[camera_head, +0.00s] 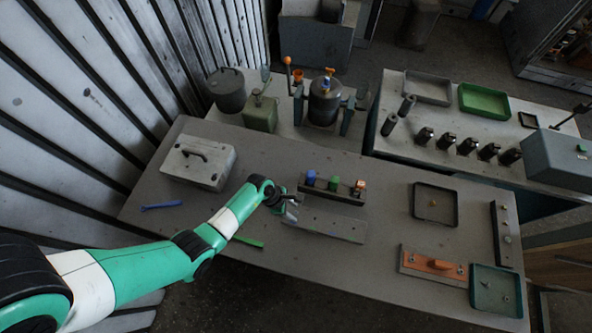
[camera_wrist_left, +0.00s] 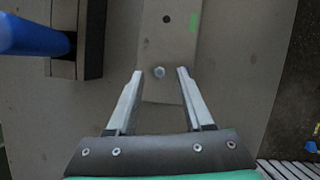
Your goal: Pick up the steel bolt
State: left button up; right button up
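A small bright steel bolt (camera_wrist_left: 159,72) shows in the left wrist view near the end of a grey metal plate (camera_wrist_left: 170,45). The plate also shows in the head view (camera_head: 335,228), lying on the grey table. My left gripper (camera_wrist_left: 160,73) is open, with one finger on each side of the bolt and gaps between. It holds nothing. How far the fingertips are above the plate I cannot tell. In the head view my left gripper (camera_head: 291,206) is over the plate's left end, and the bolt is too small or hidden there. My right gripper is not in view.
A black rack (camera_head: 332,190) with blue, green and copper-coloured parts stands just behind the plate. A grey box with a handle (camera_head: 198,163) is at left. A black tray (camera_head: 418,215), an orange part (camera_head: 437,265) and a green tray (camera_head: 482,308) are at right.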

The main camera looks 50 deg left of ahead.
pick_arm(q)
grip_shut()
